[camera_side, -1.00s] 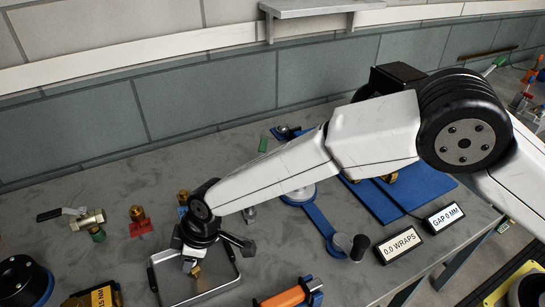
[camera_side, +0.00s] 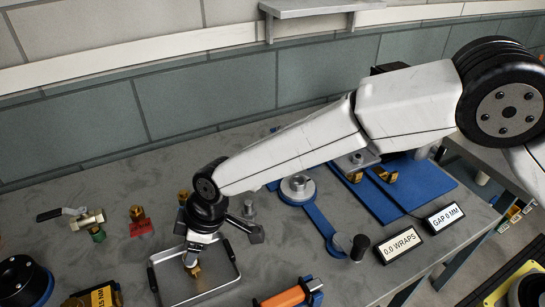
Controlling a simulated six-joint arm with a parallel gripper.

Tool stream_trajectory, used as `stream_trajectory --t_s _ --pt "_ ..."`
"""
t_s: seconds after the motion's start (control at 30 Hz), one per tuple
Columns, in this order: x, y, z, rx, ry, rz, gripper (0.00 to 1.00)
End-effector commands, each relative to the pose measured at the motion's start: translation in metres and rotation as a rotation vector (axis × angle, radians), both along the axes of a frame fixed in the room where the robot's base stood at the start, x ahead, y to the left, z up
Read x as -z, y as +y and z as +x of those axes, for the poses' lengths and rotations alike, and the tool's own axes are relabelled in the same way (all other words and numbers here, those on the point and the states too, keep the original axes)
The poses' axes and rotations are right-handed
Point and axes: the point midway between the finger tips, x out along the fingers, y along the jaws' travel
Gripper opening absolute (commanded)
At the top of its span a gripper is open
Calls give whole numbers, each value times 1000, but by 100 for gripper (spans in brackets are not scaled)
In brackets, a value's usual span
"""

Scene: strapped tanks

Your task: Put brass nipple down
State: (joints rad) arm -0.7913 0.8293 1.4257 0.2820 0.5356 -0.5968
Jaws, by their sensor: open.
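The brass nipple (camera_side: 194,270) is a small gold piece at the tray's left part, directly below my gripper (camera_side: 191,261). My gripper points down over the metal tray (camera_side: 215,287) with its jaws open. Its fingertips are at the nipple's top, and I cannot tell whether they touch it. The tray is shallow with a raised rim and dark handles. The wrist hides part of its back rim.
A brass valve with a black lever (camera_side: 85,221) and a brass fitting on a red base (camera_side: 138,220) stand left of the tray. An orange-handled tool (camera_side: 290,296) lies at the front right. Blue mats (camera_side: 420,185) and two label signs (camera_side: 398,244) are at right.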

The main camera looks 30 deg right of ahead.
Motion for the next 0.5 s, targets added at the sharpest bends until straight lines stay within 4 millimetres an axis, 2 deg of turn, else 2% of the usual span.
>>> stream_trajectory --t_s 0.2,0.5 --pt "-29 -11 -4 1 -1 2 64" --pt "-61 -24 -10 1 1 1 64"
